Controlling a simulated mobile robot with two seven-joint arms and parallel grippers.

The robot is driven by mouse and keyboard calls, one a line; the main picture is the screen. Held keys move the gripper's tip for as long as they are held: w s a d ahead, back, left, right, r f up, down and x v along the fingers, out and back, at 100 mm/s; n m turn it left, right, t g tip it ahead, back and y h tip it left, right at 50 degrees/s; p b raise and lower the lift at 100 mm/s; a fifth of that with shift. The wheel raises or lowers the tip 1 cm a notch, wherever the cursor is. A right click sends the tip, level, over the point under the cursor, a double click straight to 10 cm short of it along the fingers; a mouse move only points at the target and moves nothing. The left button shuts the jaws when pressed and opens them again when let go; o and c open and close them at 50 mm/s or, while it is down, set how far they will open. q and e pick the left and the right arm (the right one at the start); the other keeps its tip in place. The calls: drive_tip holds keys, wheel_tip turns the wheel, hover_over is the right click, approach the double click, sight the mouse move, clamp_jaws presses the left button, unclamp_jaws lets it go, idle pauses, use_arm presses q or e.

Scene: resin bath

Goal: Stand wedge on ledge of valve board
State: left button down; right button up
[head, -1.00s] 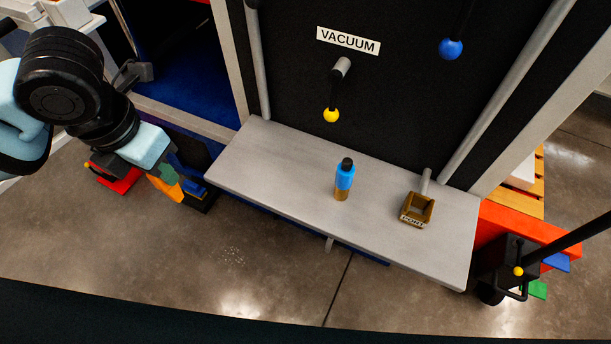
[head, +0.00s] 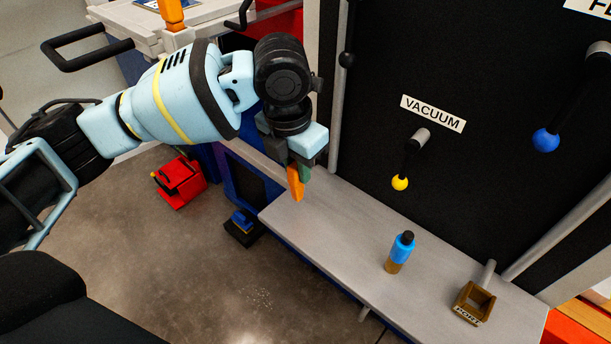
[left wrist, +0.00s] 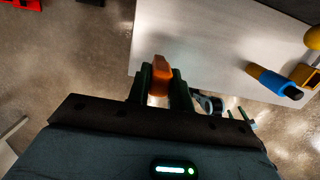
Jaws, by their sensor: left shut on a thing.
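The orange wedge (head: 296,184) is held point-down in my left gripper (head: 300,170). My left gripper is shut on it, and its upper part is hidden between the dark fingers. The wedge also shows between the fingers of the left gripper (left wrist: 160,90) in the left wrist view (left wrist: 161,72). The grey ledge (head: 330,235) runs along the foot of the black valve board (head: 480,180). The wedge appears above the left end of the ledge; I cannot tell the exact gap. My right gripper is not in view.
A small brown open box (head: 474,303) with a label sits at the right end. The ledge's left half is clear.

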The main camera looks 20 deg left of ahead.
use_arm(q)
drive_tip(key=shift+w+d+f+b, duration=0.15)
drive_tip(key=shift+w+f, duration=0.1)
drive_tip(key=shift+f, duration=0.4)
drive_tip(key=shift+w+d+f+b, duration=0.1)
drive_tip(key=shift+w+f+b, duration=0.1)
drive_tip(key=shift+f, duration=0.4)
drive_tip(key=shift+w+d+f+b, duration=0.15)
drive_tip(key=shift+w+f, duration=0.1)
drive_tip(key=shift+f, duration=0.4)
drive_tip(key=c, duration=1.3)
unclamp_jaws()
drive_tip(key=shift+o, duration=0.2)
drive_tip(key=r, duration=0.4)
drive_tip(key=s+r+p, duration=0.1)
drive_tip(key=r, duration=0.3)
drive_tip(key=r+p, duration=0.1)
drive_tip(key=r, duration=0.3)
drive_tip(key=shift+s+a+r, duration=0.1)
drive_tip(key=shift+s+a, duration=0.1)
drive_tip(key=shift+a, duration=0.05)
